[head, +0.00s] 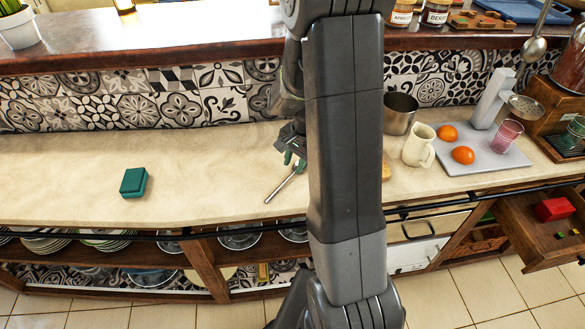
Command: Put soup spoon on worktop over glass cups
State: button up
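A slim metal utensil (284,185), perhaps the soup spoon, slants over the beige worktop (80,170) just left of my arm. Its upper end meets the fingers of my gripper (293,160), and no spoon bowl shows. My gripper is partly hidden by my arm, so I cannot tell whether it grips the utensil, nor whether the utensil touches the worktop. A pink glass cup (506,136) stands on the grey board at the right. Glass-like dishes (238,238) show on the shelf below the worktop, partly hidden; I cannot tell whether they are cups.
A teal box (133,182) sits on the left worktop. A metal pot (400,113), a cream jug (418,146) and a grey board (482,160) with orange fruits are at the right. A ladle (535,48) hangs there. A drawer (520,222) stands open. The worktop's left half is mostly clear.

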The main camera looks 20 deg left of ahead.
jog(key=v, duration=0.8)
jog(key=shift+r, duration=0.35)
dwell(1.0)
